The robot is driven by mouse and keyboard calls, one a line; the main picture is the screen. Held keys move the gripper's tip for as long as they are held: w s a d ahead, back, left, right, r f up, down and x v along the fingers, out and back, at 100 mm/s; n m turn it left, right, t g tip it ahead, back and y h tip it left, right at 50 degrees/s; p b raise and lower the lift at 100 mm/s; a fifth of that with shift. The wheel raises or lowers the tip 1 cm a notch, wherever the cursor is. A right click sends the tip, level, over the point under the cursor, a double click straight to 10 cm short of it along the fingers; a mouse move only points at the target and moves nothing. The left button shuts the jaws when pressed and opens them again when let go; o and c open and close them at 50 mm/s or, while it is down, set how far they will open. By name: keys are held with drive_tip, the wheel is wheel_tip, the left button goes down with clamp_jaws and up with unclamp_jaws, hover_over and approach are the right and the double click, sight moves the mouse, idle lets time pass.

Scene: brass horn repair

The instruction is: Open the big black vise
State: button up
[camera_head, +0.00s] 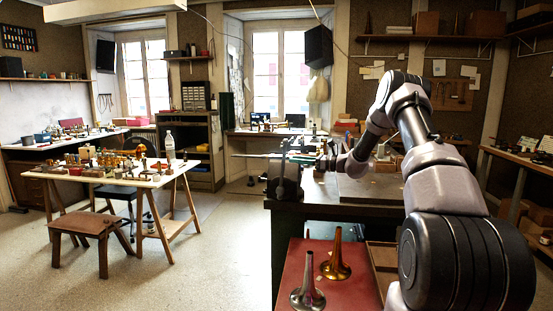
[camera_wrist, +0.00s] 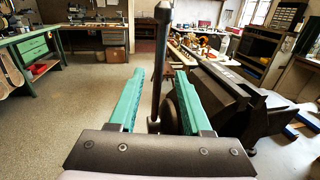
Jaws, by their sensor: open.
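The big black vise (camera_head: 284,178) is mounted at the near left corner of the dark workbench in the head view. Its dark body also fills the right of the wrist view (camera_wrist: 232,98). The vise's handle bar (camera_wrist: 158,70) stands nearly upright, with a knob at its top. My gripper (camera_wrist: 160,75) is open, with one teal finger on each side of the bar as seen from the wrist. Neither finger visibly presses on the bar. How far the vise jaws are apart cannot be told.
The workbench (camera_head: 365,188) extends right of the vise. A red-topped surface (camera_head: 300,258) in front holds a brass bell (camera_head: 335,255) and a silver bell (camera_head: 308,285). A cluttered wooden table (camera_head: 150,180) and a stool (camera_head: 92,228) stand left, with open floor between.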

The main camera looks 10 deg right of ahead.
sight(283, 170)
drive_tip(key=x, duration=0.9)
drive_tip(key=shift+a, duration=0.1)
clamp_jaws()
idle(1.1)
